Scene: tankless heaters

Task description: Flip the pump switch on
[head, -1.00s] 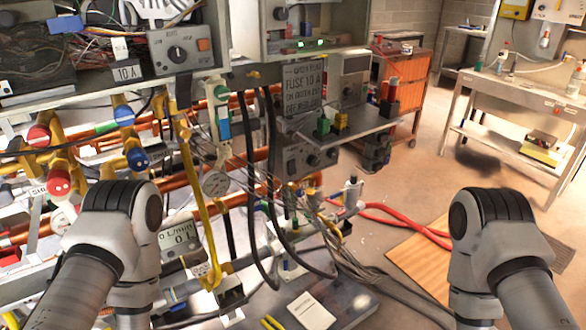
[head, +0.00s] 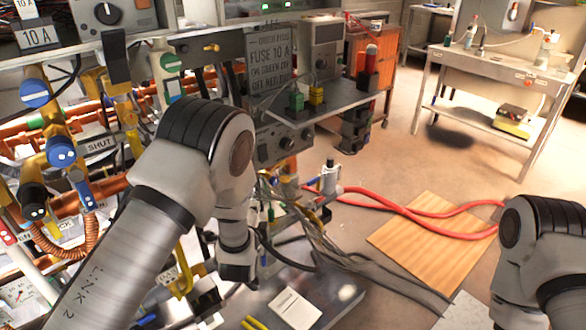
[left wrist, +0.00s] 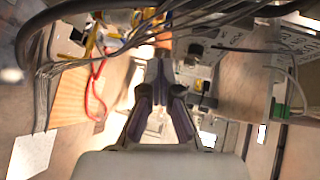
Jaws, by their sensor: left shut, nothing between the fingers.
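My left arm reaches in front of the heater and pipe rig in the head view. Its wrist end (head: 238,262) hangs low over the cables, and the fingers are hard to make out there. In the left wrist view the left gripper (left wrist: 163,72) is shut and empty, among cables. I cannot tell which control is the pump switch. A grey box (head: 285,147) with dark knobs sits under the shelf. Another grey box (head: 125,14) with a round dial is cut off at the top left. My right arm stands at the right; its gripper is not visible.
A shelf (head: 325,103) holds green and yellow blocks. Grey cables (head: 310,222) hang in front of the rig and surround the gripper in the wrist view. Red hoses (head: 400,207) and a wooden board (head: 440,240) lie on the floor. A workbench (head: 490,75) stands at the back right.

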